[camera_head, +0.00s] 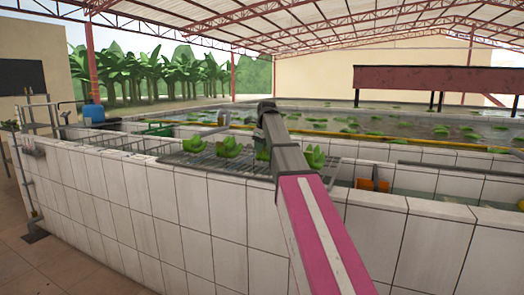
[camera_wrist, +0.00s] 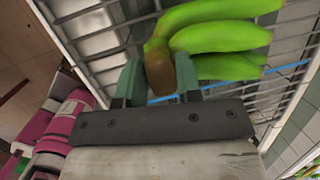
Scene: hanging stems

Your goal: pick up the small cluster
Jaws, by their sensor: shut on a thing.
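In the wrist view, a cluster of green bananas (camera_wrist: 225,38) lies at the upper right, with its brown stem (camera_wrist: 159,76) toward me. My gripper (camera_wrist: 160,80) has one green finger on each side of that stem and is shut on it. Wire bars show right behind the cluster; I cannot tell whether it touches them. In the head view, several green clusters sit in a row on a dark rack (camera_head: 212,166), among them one at the left (camera_head: 195,144) and one right of my arm (camera_head: 314,157). My arm hides the gripper there.
A white tiled wall (camera_head: 150,203) runs along the front of the tanks. An orange block (camera_head: 373,185) lies right of my arm. Green pieces float on the water (camera_head: 390,124) behind. A blue strip (camera_wrist: 285,69) crosses behind the cluster in the wrist view.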

